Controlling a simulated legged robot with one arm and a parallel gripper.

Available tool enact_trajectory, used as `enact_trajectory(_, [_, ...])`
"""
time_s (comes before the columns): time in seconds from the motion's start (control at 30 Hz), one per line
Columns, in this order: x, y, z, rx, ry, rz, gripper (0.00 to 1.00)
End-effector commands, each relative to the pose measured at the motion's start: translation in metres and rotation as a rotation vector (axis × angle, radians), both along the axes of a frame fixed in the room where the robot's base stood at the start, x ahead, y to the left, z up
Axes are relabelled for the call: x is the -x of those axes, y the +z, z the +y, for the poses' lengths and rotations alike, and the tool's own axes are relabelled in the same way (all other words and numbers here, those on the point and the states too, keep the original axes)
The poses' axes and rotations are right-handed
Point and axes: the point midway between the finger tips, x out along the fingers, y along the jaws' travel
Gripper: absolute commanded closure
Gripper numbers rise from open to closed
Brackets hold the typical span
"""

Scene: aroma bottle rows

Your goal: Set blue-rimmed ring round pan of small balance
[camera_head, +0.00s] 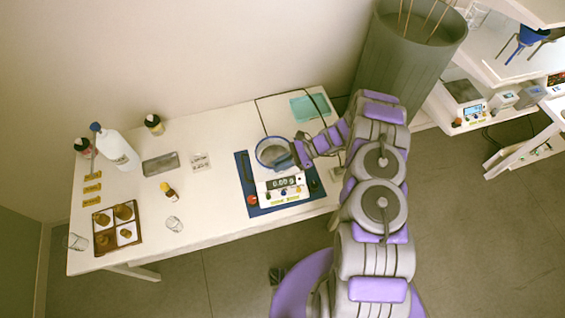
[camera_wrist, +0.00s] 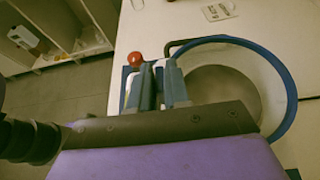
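The blue-rimmed ring (camera_head: 258,147) is a clear round wall with a blue edge. In the head view it is over the back of the small balance (camera_head: 283,188), which shows a lit display. In the wrist view the ring's blue rim (camera_wrist: 283,75) loops round the grey round pan (camera_wrist: 225,92), with the pan nearer the ring's left side. I cannot tell whether the ring rests on the balance or is held above it. My gripper (camera_head: 299,153) is at the ring's right side; in the wrist view its fingers (camera_wrist: 160,80) appear closed on the ring's near edge.
The balance stands on a blue mat (camera_head: 245,180). A red knob (camera_wrist: 135,58) is beside my fingers. A teal tray (camera_head: 309,107) lies behind. Bottles (camera_head: 117,150), a grey block (camera_head: 160,164) and a brown divided tray (camera_head: 117,228) are at the left. A grey bin (camera_head: 405,60) stands right.

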Motion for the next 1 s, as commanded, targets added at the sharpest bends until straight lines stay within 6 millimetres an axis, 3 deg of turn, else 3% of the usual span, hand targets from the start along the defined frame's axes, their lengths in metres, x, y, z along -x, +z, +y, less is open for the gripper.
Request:
enact_trajectory(0.27, [0.000, 0.001, -0.004, -0.004, -0.002, 0.000, 0.57])
enact_trajectory(0.63, [-0.002, 0.003, -0.008, -0.003, -0.002, -0.001, 0.56])
enact_trajectory(0.77, [-0.007, 0.010, -0.024, -0.003, -0.002, -0.001, 0.56])
enact_trajectory(1.0, [-0.021, 0.029, -0.072, -0.004, -0.003, -0.004, 0.56])
